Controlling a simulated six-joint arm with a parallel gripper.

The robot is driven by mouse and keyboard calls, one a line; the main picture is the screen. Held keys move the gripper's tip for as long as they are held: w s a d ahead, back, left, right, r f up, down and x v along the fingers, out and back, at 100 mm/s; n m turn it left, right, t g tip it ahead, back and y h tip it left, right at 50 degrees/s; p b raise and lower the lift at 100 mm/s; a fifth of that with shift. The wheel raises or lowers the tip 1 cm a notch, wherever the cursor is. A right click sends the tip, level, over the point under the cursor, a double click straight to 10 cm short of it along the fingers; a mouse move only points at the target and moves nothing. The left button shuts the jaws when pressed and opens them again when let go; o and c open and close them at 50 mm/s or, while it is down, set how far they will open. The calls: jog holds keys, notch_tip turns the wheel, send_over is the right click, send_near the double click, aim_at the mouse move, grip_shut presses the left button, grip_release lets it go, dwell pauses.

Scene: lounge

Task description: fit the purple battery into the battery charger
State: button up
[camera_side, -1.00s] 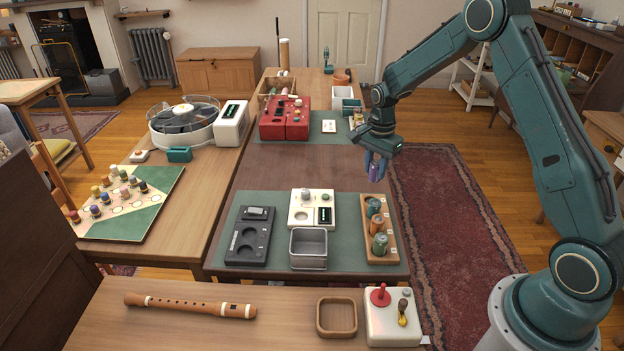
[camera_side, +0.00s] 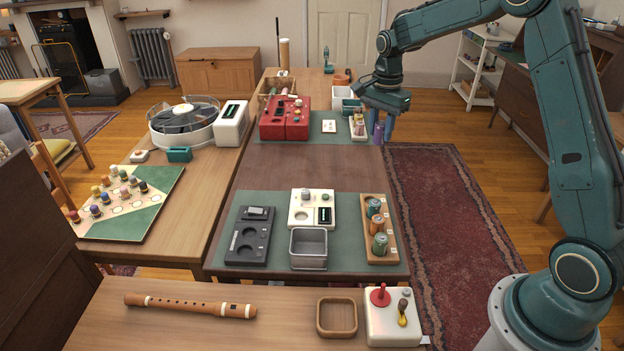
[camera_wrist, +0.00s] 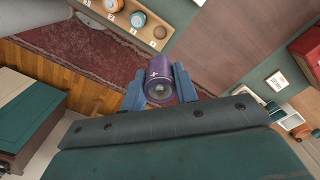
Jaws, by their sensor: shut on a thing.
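My gripper (camera_side: 381,130) is shut on the purple battery (camera_side: 378,134), holding it roughly upright between its blue fingers near the far right edge of the brown table. In the wrist view, the battery (camera_wrist: 160,80) shows its plus-marked end toward the camera, between the fingers (camera_wrist: 160,92).
A wooden rack (camera_side: 393,249) with several batteries, a white device (camera_side: 301,221) with a display and an open grey bin (camera_side: 309,263) stand by the dark device. A red unit (camera_side: 284,119) stands at the far mat. The middle of the brown table (camera_side: 295,165) is clear.

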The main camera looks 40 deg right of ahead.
jog(key=shift+w, duration=0.1)
dwell(0.3)
jog(key=w+a+f+n, duration=0.2)
jog(key=w+a+f, duration=0.2)
jog(key=a, duration=0.7)
jog(key=w+a+f+n, duration=0.2)
jog(key=w+a+f, duration=0.2)
jog(key=a, duration=0.6)
jog(key=w+a+f+n, duration=0.2)
jog(key=w+a+f, duration=0.2)
jog(key=a, duration=0.7)
jog(key=shift+w+a, duration=0.3)
jog(key=shift+w, duration=0.3)
jog(key=shift+f, duration=0.1)
jog(key=shift+f, duration=2.9)
jog(key=shift+f, duration=0.95)
jog(key=o, duration=1.1)
